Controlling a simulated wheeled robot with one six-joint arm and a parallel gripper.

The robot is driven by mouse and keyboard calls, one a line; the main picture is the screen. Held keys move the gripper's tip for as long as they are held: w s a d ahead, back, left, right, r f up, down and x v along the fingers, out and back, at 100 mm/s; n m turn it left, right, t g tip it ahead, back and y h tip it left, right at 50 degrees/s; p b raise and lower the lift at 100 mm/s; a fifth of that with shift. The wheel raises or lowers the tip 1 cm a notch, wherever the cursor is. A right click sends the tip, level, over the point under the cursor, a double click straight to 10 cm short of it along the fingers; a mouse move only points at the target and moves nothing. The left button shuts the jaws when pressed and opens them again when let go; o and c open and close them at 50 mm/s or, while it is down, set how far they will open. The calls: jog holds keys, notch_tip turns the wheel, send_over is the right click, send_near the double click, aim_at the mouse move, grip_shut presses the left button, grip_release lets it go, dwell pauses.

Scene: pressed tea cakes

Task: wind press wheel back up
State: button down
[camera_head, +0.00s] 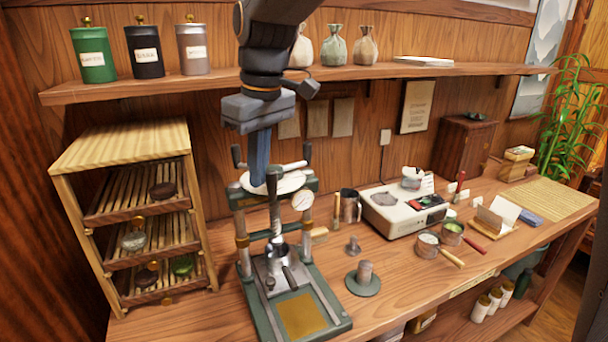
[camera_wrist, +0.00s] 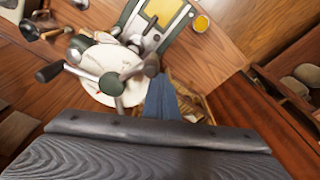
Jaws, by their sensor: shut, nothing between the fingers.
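The press (camera_head: 314,299) is a green frame with steel posts, standing on the bench. Its wheel has dark-knobbed spokes (camera_head: 292,165) over a pale disc (camera_head: 287,182) at the top. The wheel hub (camera_wrist: 111,84) and spokes show from above in the wrist view, at upper left. A threaded screw (camera_head: 274,212) runs down from the wheel to a steel mould (camera_head: 279,256) on the press bed. My gripper (camera_head: 261,180) points down at the left part of the wheel, with its blue fingers shut and empty. In the wrist view the fingers (camera_wrist: 161,100) are beside a spoke; contact is unclear.
A slatted rack (camera_head: 128,147) with tea cakes stands left of the press. A shelf (camera_head: 330,75) with canisters and pouches runs behind my arm. A steel jug (camera_head: 350,206), a weight (camera_head: 364,279) and a scale (camera_head: 403,209) stand to the right.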

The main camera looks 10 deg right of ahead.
aim_at(275, 172)
jog(key=shift+s+d+p, duration=0.15)
jog(key=shift+d, duration=0.65)
jog(key=shift+s+d+p, duration=0.15)
jog(key=shift+d, duration=0.6)
jog(key=d, duration=0.3)
jog(key=shift+w+d+p, duration=0.25)
jog(key=shift+w+p, duration=0.05)
jog(key=shift+p, duration=0.05)
jog(key=w+d, duration=0.1)
jog(key=d, duration=0.2)
jog(key=shift+w+p, duration=0.35)
jog(key=shift+w, duration=0.05)
